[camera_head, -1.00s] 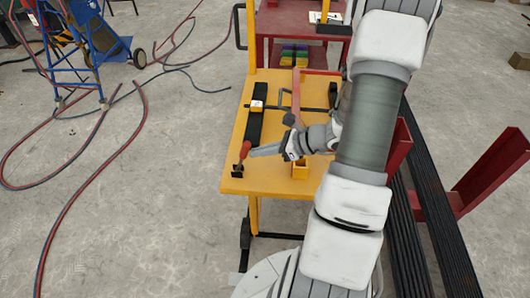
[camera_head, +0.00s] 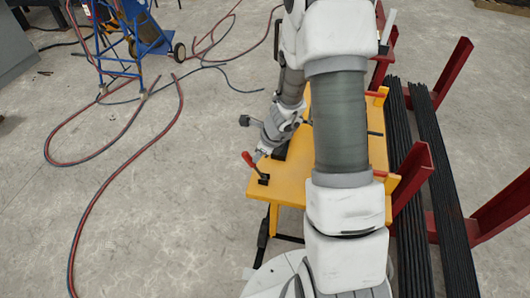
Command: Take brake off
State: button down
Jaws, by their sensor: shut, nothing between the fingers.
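The brake looks to be the small lever with a red handle (camera_head: 249,160) on a black base (camera_head: 263,180), at the front left corner of the yellow table (camera_head: 290,190). The handle tilts up and to the left over the table's edge. My gripper (camera_head: 259,155) is shut and empty. It points down and left, with its tips right beside the red handle; I cannot tell whether they touch it.
Black rebar (camera_head: 440,190) lies along the right, between red posts (camera_head: 451,72). A blue cart (camera_head: 122,40) stands at the upper left. Red and dark hoses (camera_head: 78,215) run over the floor. The floor left of the table is mostly clear.

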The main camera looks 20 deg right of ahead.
jog(key=shift+w+a, duration=0.25)
jog(key=shift+a, duration=0.15)
jog(key=shift+w+a, duration=0.1)
jog(key=shift+a, duration=0.1)
dwell(0.3)
jog(key=shift+p, duration=0.3)
